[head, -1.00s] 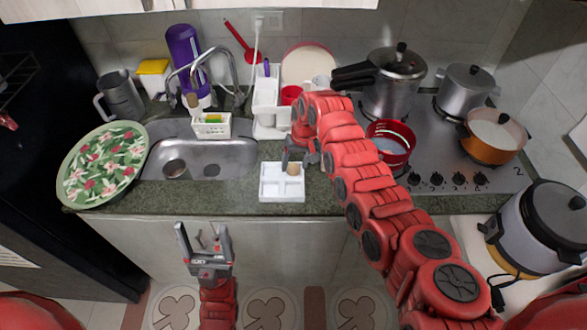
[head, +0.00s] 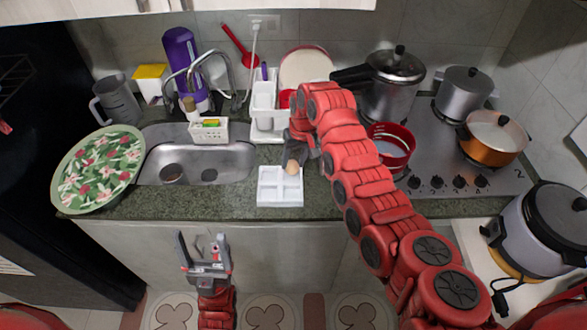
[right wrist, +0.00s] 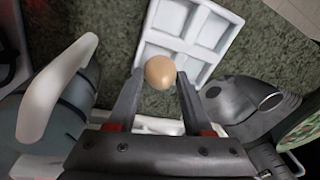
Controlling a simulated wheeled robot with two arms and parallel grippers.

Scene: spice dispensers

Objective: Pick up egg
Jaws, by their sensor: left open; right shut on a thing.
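The brown egg (head: 291,168) is at the back right part of a white divided tray (head: 280,203) on the counter. My right gripper (head: 292,163) reaches down to it from behind and is shut on it. In the right wrist view the egg (right wrist: 160,71) sits between the two fingertips, with the tray (right wrist: 190,28) beyond it. I cannot tell whether the egg is clear of the tray. My left gripper (head: 203,246) is open and empty, in front of the counter and below its edge.
The sink (head: 205,165) and a floral plate (head: 98,170) are to the left. A white rack (head: 263,100) stands behind the tray. A red pot (head: 392,148) and other cookware on the stove (head: 440,160) lie to the right. The counter beside the tray is clear.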

